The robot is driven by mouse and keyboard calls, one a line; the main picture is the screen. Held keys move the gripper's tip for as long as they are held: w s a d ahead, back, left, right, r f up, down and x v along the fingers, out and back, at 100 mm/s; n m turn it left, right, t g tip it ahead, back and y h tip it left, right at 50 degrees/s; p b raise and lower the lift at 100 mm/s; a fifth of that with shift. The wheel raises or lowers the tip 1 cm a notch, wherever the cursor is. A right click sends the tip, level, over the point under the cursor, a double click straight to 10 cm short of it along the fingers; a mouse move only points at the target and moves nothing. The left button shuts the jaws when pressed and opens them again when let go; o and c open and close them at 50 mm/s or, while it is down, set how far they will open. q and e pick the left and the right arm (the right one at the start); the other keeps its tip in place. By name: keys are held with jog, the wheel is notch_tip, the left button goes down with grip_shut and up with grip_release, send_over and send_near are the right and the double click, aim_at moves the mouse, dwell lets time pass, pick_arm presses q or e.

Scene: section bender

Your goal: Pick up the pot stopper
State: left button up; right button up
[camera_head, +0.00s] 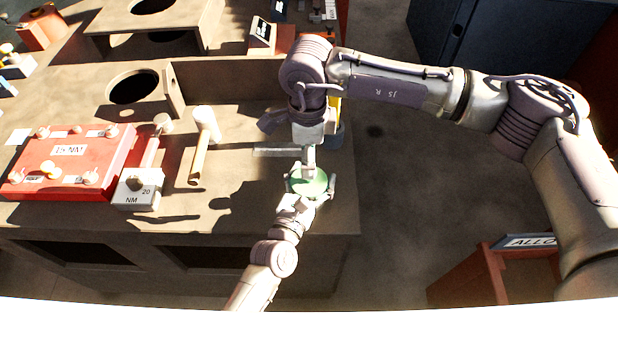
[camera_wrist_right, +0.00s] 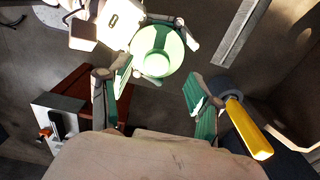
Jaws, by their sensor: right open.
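The pot stopper, seemingly the pale green round piece (camera_head: 308,182), is at the right edge of the bench in the head view. It also shows at the top of the right wrist view (camera_wrist_right: 157,50). My left gripper (camera_head: 312,194) comes from below with fingers on both sides of it and appears shut on it. My right gripper (camera_head: 308,160) is just above and behind it in the head view. In the right wrist view its green-padded fingers (camera_wrist_right: 160,88) are wide apart with nothing between them; the stopper is beyond the fingertips. The stopper's underside is hidden.
A white mallet (camera_head: 203,145), a red box marked 15 NM (camera_head: 70,160) and a 20 NM block (camera_head: 138,190) are on the bench left. A yellow-handled item (camera_wrist_right: 248,130) in a dark cup is close beside my right gripper's right finger. A grey bar (camera_wrist_right: 240,32) lies nearby.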

aim_at(310, 188)
jog(key=f, duration=0.5)
jog(key=shift+s+d, duration=0.1)
jog(key=shift+s, duration=0.1)
grip_shut()
